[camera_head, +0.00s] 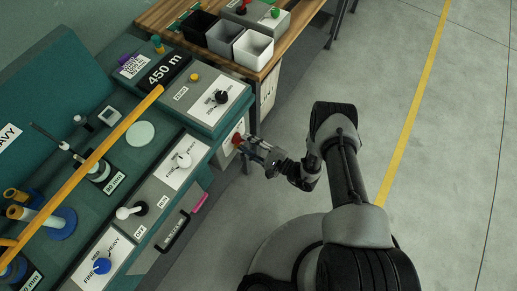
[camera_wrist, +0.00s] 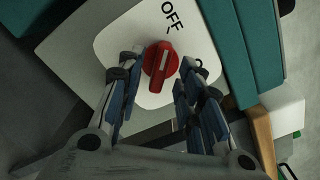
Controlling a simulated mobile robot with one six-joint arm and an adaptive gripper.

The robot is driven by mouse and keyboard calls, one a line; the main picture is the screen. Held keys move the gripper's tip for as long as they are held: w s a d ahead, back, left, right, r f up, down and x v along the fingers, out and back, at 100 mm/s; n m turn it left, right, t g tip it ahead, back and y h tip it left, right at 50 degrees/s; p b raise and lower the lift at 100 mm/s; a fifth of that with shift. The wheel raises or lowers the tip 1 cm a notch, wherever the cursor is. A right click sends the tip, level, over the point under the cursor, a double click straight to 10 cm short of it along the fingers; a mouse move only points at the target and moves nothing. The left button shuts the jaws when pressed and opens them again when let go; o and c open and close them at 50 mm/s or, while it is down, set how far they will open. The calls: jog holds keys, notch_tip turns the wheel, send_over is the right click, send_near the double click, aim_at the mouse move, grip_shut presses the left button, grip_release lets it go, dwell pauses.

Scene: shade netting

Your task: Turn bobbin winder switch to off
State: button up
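The red rotary switch (camera_wrist: 160,62) sits on a white plate (camera_wrist: 112,42) marked OFF in the wrist view. Its raised grip runs roughly up and down the picture, slightly tilted. Whether it points at the OFF mark is unclear. My gripper (camera_wrist: 162,65) is open, with one finger on each side of the switch. Small gaps seem to show, but contact is hard to judge. In the head view, the red switch (camera_head: 237,139) is on the machine's side face, partly hidden, with my gripper (camera_head: 246,143) right in front of it.
The teal machine panel (camera_head: 150,225) carries a black knob (camera_head: 221,97), a white knob (camera_head: 182,160), a blue knob (camera_head: 102,265) and a white-tipped lever (camera_head: 125,212). A wooden bench (camera_head: 160,14) with bins stands behind. Open floor (camera_head: 430,190) lies right.

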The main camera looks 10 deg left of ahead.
jog(key=v, duration=1.1)
